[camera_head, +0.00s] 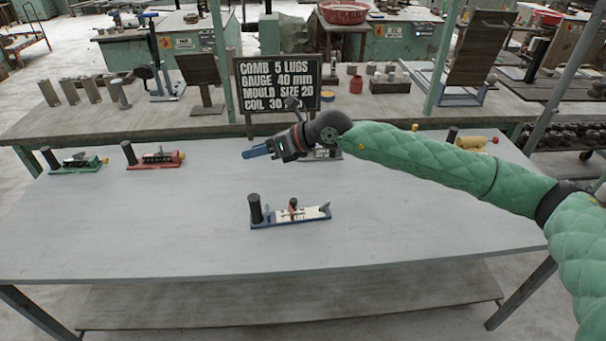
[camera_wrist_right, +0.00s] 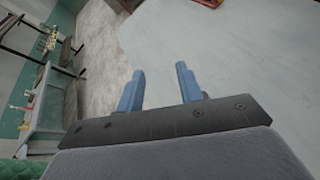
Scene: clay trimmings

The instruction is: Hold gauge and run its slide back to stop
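A gauge with a blue base (camera_head: 290,216) lies alone on the front middle of the grey table. It has an upright black handle (camera_head: 255,208) at its left end and a pale scale along its top. A reddish-brown slide (camera_head: 293,208) stands near the middle of the scale, apart from both ends. My right gripper (camera_head: 254,153) is above the table, behind and left of this gauge, with its blue fingers pointing left. The wrist view shows the fingers (camera_wrist_right: 160,70) apart with nothing between them. My left gripper is not in view.
Similar gauges, green (camera_head: 77,163) and red (camera_head: 155,158), lie at the back left. Another gauge (camera_head: 322,153) is partly hidden behind my right wrist. A yellow item (camera_head: 475,142) lies at the back right. A black sign (camera_head: 278,84) stands behind.

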